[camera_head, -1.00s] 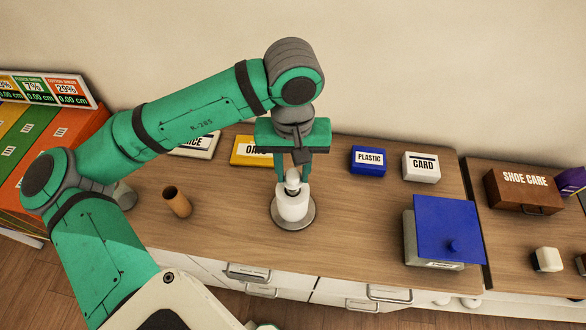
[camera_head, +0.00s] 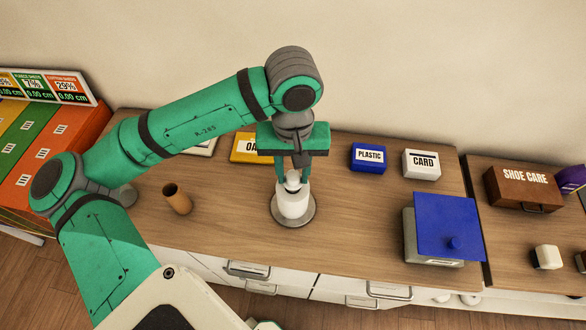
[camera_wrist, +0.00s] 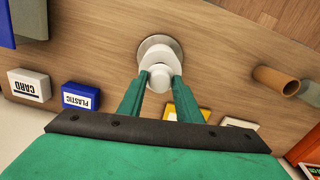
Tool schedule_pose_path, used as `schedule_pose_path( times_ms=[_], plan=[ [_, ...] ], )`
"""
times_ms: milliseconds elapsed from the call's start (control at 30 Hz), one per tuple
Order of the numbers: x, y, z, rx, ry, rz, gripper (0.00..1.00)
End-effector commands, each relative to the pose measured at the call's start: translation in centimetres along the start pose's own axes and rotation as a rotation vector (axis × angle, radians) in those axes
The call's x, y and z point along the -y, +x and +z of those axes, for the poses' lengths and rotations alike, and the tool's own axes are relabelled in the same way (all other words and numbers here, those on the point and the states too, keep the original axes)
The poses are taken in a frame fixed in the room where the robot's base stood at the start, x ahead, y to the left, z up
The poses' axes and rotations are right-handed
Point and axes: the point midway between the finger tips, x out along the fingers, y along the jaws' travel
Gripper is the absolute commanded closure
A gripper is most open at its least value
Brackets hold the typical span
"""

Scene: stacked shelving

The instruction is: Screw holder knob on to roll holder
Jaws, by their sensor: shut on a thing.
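The roll holder (camera_head: 301,216) stands upright on the wooden counter, with a round grey base and a white roll (camera_head: 293,203) around its middle. The white holder knob (camera_head: 293,179) is at the top of the roll. My gripper (camera_head: 292,182) points down from above and is shut on the knob. In the wrist view the two green fingers hold the knob (camera_wrist: 160,77) from both sides, and the roll (camera_wrist: 158,51) and base (camera_wrist: 148,43) show beyond it. Whether the knob's thread is engaged is hidden.
Blue PLASTIC (camera_head: 368,159) and white CARD (camera_head: 421,164) boxes sit at the back right. A grey box with a blue lid (camera_head: 448,228) is at the right. The counter around the holder is clear.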

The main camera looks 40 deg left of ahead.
Motion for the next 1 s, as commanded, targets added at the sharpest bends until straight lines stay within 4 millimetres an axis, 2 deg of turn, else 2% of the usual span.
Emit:
schedule_pose_path(
  times_ms=[67,100,167,200,567,667,1000],
  plan=[
    [0.0,0.2,0.0,0.001,0.0,0.0,0.89],
    [0.0,0.2,0.0,0.0,0.0,0.0,0.64],
    [0.0,0.2,0.0,0.0,0.0,0.0,0.49],
    [0.0,0.2,0.0,0.0,0.0,0.0,0.47],
    [0.0,-0.3,0.0,0.0,0.0,0.0,0.47],
    [0.0,-1.5,-0.1,-0.002,-0.001,-0.001,0.47],
    [0.0,-7.7,-0.1,-0.002,-0.001,0.0,0.47]
  ],
)
